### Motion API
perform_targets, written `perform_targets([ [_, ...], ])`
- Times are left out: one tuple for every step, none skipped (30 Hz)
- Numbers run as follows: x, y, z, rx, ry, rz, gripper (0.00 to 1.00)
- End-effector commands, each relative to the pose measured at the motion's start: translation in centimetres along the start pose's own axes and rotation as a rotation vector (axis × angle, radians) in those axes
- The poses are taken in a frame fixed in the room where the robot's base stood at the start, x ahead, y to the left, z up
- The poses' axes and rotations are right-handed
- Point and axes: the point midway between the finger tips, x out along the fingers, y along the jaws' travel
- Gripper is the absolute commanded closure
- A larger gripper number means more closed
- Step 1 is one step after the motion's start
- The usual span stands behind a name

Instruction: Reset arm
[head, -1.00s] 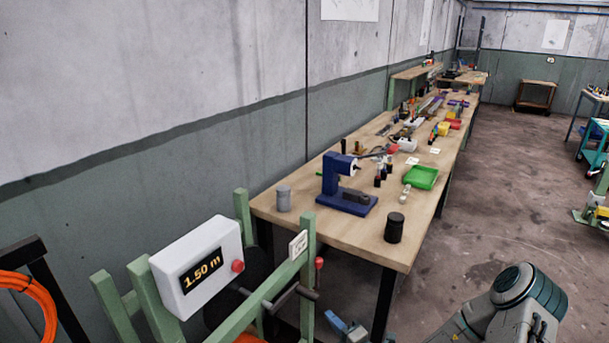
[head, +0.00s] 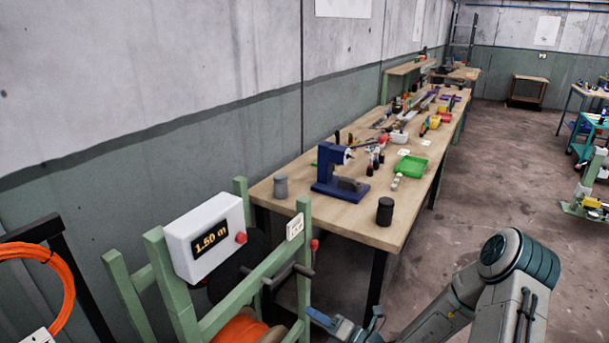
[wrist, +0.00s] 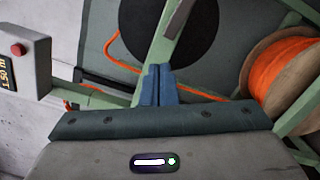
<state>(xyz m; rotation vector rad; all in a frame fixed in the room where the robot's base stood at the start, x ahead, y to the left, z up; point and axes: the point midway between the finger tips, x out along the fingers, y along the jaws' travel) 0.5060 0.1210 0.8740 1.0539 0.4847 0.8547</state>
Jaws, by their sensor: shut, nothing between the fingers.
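My gripper (head: 325,319) shows at the bottom of the head view, beside the green frame (head: 246,294) of the cable-measuring stand. In the wrist view its two blue fingers (wrist: 158,86) are pressed together with nothing between them. Behind the fingers are a green bar and a black disc (wrist: 168,30) of the stand. An orange cable spool (wrist: 285,75) is at the right of the wrist view, apart from the fingers. The spool also shows low in the head view (head: 239,329). My arm reaches in from the lower right.
A white display box (head: 208,238) reading 1.50 m, with a red button, sits on the stand. A long wooden bench (head: 345,212) holds a blue press (head: 335,175), a green tray (head: 411,166) and a black canister (head: 385,211).

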Motion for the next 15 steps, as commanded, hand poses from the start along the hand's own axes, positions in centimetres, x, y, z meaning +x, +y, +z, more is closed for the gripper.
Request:
perform_targets([
  [0.1, 0.9, -0.2, -0.057, 0.043, 0.014, 1.00],
  [0.1, 1.5, -0.5, -0.094, 0.071, 0.024, 1.00],
  [0.1, 2.3, -0.8, -0.146, 0.112, 0.039, 1.00],
  [0.1, 2.9, -1.1, -0.191, 0.147, 0.050, 1.00],
  [0.0, 3.6, -1.5, -0.239, 0.185, 0.064, 1.00],
  [-0.1, 4.6, -2.0, -0.309, 0.239, 0.085, 1.00],
  [-0.2, 5.4, -2.4, -0.365, 0.282, 0.101, 1.00],
  [-0.4, 6.1, -2.9, -0.422, 0.327, 0.119, 1.00],
  [-0.7, 7.0, -3.4, -0.497, 0.385, 0.141, 1.00],
  [-1.0, 7.6, -3.9, -0.554, 0.428, 0.159, 1.00],
  [-1.3, 8.3, -4.2, -0.609, 0.470, 0.177, 1.00],
  [-1.7, 9.0, -4.8, -0.683, 0.527, 0.201, 1.00],
  [-2.0, 9.5, -5.2, -0.739, 0.569, 0.219, 1.00],
  [-2.4, 10.1, -5.5, -0.794, 0.611, 0.239, 1.00],
  [-3.0, 10.7, -6.0, -0.868, 0.666, 0.264, 1.00],
])
